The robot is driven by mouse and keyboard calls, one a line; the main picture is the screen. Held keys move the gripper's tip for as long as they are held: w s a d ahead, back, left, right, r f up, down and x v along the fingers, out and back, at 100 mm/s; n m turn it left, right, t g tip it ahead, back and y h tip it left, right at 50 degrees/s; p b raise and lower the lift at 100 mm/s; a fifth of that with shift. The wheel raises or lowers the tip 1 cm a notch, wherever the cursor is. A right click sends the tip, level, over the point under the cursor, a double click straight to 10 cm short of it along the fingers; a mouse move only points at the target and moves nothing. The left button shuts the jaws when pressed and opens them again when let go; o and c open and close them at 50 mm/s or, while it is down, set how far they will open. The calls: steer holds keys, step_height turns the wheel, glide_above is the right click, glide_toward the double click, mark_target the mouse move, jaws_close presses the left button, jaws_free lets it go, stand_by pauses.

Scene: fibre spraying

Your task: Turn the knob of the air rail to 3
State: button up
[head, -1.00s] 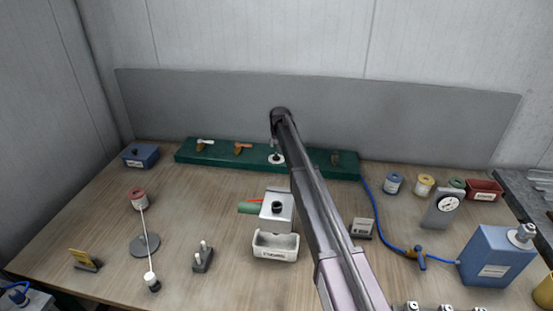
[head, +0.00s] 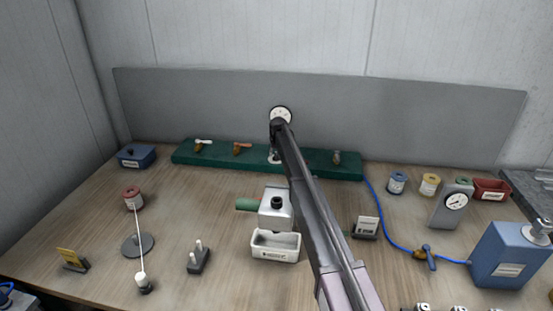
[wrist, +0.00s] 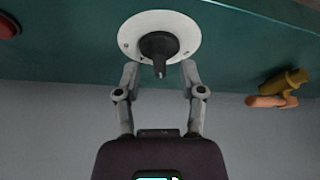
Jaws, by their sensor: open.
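The air rail (head: 215,158) is a long green bar at the back of the table. Its knob (wrist: 157,45) is black on a white round dial (wrist: 190,28), seen in the wrist view with its narrow end pointing down in that picture. The dial's marks are too small to read. My gripper (wrist: 159,65) is open, its two fingers on either side of the knob's lower end, with gaps showing. I cannot tell whether the tips touch the dial. In the head view my arm hides much of the knob.
A pressure gauge (head: 281,115) stands above the rail. An orange-handled brass valve (wrist: 282,88) and a red round part (wrist: 8,25) flank the knob in the wrist view. A grey block (head: 276,209) and a white tray (head: 275,247) stand in front. A blue hose (head: 385,221) runs right.

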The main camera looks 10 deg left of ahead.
steer(key=shift+w+f+b, duration=0.2)
steer(key=shift+f+b, duration=0.1)
steer(key=shift+f, duration=0.2)
jaws_close()
